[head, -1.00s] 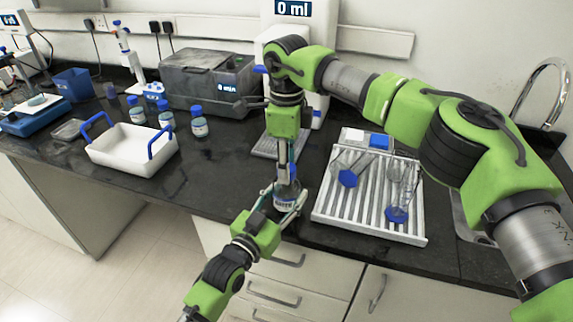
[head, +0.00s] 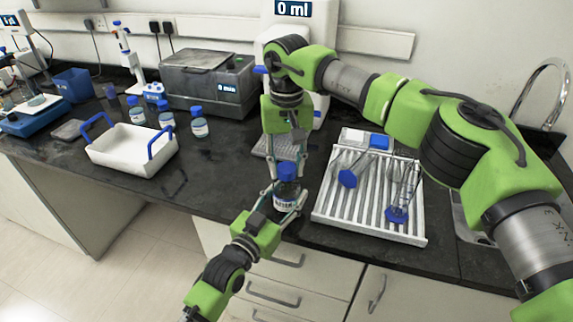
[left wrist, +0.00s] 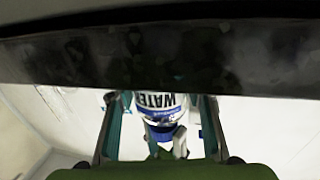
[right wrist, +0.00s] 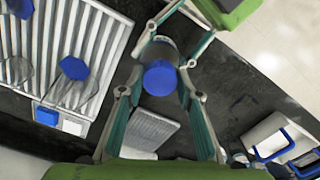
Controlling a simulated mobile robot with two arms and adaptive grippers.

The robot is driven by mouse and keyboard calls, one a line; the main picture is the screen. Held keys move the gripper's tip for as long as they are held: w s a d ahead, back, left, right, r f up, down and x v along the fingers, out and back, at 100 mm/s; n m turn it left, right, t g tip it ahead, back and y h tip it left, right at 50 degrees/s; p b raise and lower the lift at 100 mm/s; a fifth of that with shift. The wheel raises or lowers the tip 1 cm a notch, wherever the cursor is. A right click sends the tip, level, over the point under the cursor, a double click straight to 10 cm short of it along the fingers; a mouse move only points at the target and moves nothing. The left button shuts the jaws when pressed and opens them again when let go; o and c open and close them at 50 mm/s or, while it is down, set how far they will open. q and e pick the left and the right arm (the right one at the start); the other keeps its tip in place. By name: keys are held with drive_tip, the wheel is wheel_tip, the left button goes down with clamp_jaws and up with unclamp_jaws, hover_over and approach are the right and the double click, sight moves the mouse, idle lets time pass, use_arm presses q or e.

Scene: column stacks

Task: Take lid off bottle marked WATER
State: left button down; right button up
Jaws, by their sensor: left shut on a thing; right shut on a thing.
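The bottle marked WATER (head: 287,197) stands upright near the counter's front edge, its label readable in part in the left wrist view (left wrist: 156,100). Its blue lid (head: 287,170) is on top and shows in the right wrist view (right wrist: 160,78). My left gripper (head: 287,206) is shut on the bottle's body from the front, one finger at each side. My right gripper (head: 287,176) points down from above, shut on the lid with a finger at either side. Whether the bottle's base touches the counter is hard to tell.
A ridged white rack (head: 330,212) with glassware and blue stoppers lies close on the right. A white tray with blue handles (head: 125,160) and several blue-capped bottles (head: 199,128) stand left. Dark counter (head: 225,165) between is clear.

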drive_tip(key=n, duration=0.3)
drive_tip(key=o, duration=1.2)
drive_tip(key=shift+o, duration=0.2)
